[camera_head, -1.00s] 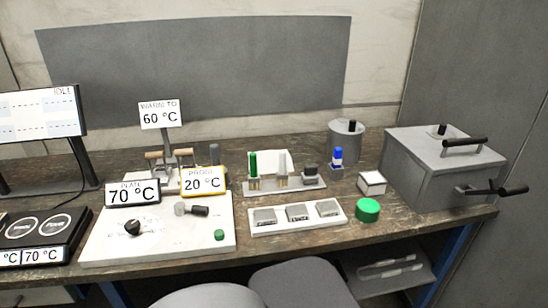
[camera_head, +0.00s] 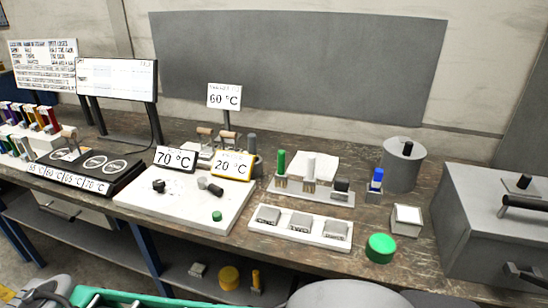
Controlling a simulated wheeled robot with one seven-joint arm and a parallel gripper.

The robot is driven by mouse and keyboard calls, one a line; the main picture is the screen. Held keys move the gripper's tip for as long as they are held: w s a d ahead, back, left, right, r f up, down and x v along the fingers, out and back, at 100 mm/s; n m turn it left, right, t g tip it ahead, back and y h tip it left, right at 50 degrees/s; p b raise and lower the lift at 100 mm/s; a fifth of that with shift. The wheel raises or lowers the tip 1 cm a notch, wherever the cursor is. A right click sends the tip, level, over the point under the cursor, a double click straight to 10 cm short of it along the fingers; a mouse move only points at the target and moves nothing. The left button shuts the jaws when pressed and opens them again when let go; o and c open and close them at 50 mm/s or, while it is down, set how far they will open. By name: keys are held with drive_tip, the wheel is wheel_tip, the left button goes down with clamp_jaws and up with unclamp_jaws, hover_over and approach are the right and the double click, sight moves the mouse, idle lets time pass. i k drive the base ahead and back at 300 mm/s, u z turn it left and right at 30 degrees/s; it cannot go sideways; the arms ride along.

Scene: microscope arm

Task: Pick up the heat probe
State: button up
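A yellow-framed display (camera_head: 233,166) reading 20 °C stands at the back of a white plate unit (camera_head: 178,206). Just below it, a short grey cylinder with a dark end (camera_head: 211,187) lies on the plate unit; I cannot tell for sure whether this is the heat probe. A 70 °C sign (camera_head: 175,158) stands to the left. A black knob (camera_head: 158,186) and a green button (camera_head: 217,216) are on the plate unit's top. My gripper is not in view.
A black station with round pads (camera_head: 88,165) is to the left. A white tray with grey blocks (camera_head: 300,226), a green round lid (camera_head: 381,248), a grey pot (camera_head: 403,165) and a large grey box (camera_head: 490,225) are to the right. A teal crate (camera_head: 120,298) is below the bench.

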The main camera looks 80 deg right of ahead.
sight(252, 137)
drive_tip(key=z, duration=1.05)
drive_tip(key=i, duration=0.25)
drive_tip(key=u, duration=0.05)
